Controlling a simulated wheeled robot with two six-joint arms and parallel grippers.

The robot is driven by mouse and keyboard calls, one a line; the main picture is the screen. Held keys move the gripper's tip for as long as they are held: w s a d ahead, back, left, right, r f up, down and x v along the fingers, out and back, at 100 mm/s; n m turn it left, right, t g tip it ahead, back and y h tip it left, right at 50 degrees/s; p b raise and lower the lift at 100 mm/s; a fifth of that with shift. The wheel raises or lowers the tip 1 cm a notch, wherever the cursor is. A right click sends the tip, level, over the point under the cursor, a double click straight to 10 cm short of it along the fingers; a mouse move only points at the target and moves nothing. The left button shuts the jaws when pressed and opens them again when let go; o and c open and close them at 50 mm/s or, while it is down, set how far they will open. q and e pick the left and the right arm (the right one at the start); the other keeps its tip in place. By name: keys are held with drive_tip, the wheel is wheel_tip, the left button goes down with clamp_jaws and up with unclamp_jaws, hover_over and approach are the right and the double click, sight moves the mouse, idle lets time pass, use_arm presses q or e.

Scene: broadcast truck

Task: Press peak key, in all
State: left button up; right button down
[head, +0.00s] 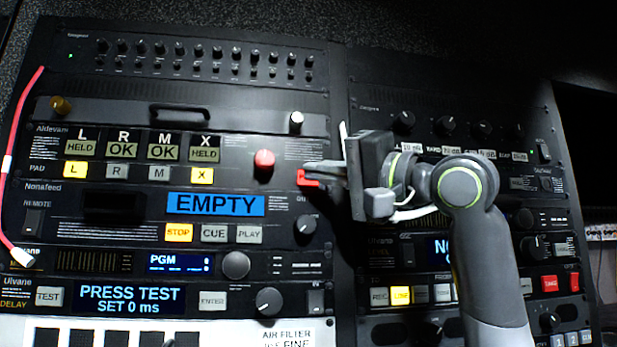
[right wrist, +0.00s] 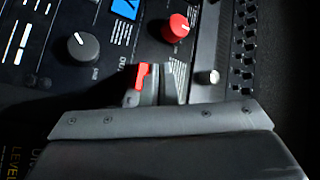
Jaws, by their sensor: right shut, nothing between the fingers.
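The Aldevane unit (head: 45,128) has L, R, M and X displays above a row of keys. The L display (head: 81,148) and X display (head: 204,155) read HELD; the R display (head: 122,150) and M display (head: 162,152) read OK. The L key (head: 75,170) and X key (head: 202,176) are lit yellow; the R key (head: 117,172) and M key (head: 159,174) are grey. I see no readable "peak" label. My right gripper (head: 312,172) is shut and empty, right of these keys, near the red knob (head: 264,160). The wrist view also shows the gripper (right wrist: 155,88). My left gripper is out of view.
A small red piece (head: 307,179) shows at the fingertips; whether it belongs to the panel is unclear. A silver knob (head: 296,121) sticks out above. Below are an EMPTY display (head: 215,204), a black knob (head: 306,225) and a lit STOP key (head: 178,232). A red cable (head: 17,125) hangs at left.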

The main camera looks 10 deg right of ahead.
idle(0.7)
drive_tip(key=shift+w, duration=0.4)
drive_tip(key=shift+w+p, duration=0.35)
idle(0.5)
drive_tip(key=shift+s, duration=0.2)
drive_tip(key=shift+s+b, duration=0.5)
drive_tip(key=shift+s, duration=0.05)
